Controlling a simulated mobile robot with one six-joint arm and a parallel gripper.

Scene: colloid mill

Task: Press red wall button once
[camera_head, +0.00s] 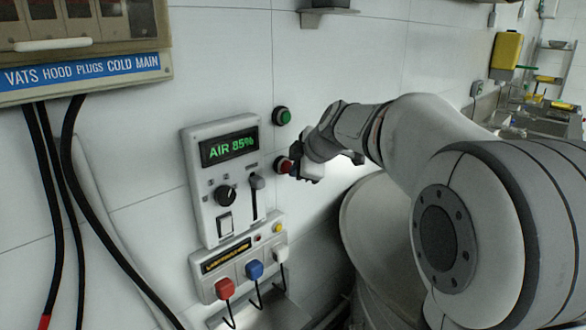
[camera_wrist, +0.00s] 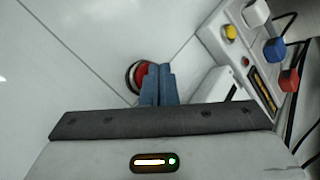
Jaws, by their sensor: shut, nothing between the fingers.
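The red wall button (camera_head: 283,165) is on the white tiled wall, just right of the control panel and below a green button. In the wrist view the red button (camera_wrist: 141,76) shows as a red disc in a dark ring, partly hidden by the fingers. My gripper (camera_head: 293,169) is shut and empty, with its fingertips right at the red button. In the wrist view the two blue-grey fingers of my gripper (camera_wrist: 157,84) lie together over the button's right part. I cannot tell whether the tips touch it.
The green button (camera_head: 283,116) is above the red one. The control panel (camera_head: 203,190) reading "AIR 85%" is at left, with a lower socket panel (camera_head: 240,262) holding red, blue and white plugs. A large rounded vessel (camera_head: 372,225) stands below my arm.

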